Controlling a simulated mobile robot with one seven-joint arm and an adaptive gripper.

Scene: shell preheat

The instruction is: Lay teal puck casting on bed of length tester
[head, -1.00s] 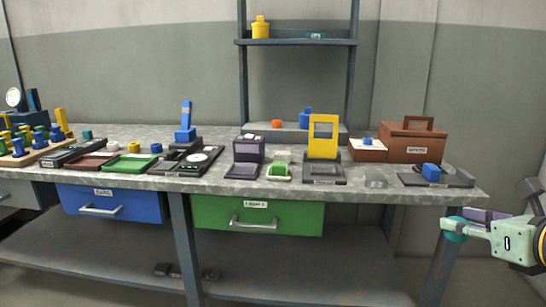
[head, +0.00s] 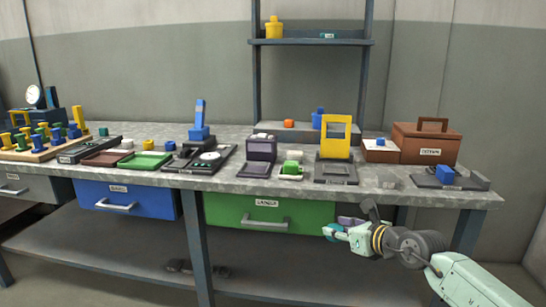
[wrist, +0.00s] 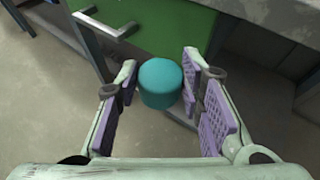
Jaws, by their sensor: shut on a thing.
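The teal puck casting (wrist: 160,83) is a short, smooth cylinder. My gripper (wrist: 158,90) is shut on it, with the purple-padded fingers on either side in the wrist view. In the head view my gripper (head: 338,229) and the puck (head: 329,232) are in front of the bench, below its top and before the green drawer. Labels are too small to read surely, so I cannot tell which device is the length tester. One low dark device with a blue block (head: 446,174) stands at the bench's right end; another long dark device (head: 88,150) lies at the left.
The grey bench top (head: 385,195) is crowded with fixtures, including a yellow frame (head: 336,153), a brown box (head: 425,147) and a green tray (head: 146,162). The green drawer (head: 300,218) and blue drawer (head: 105,197) have protruding handles. Open floor lies in front.

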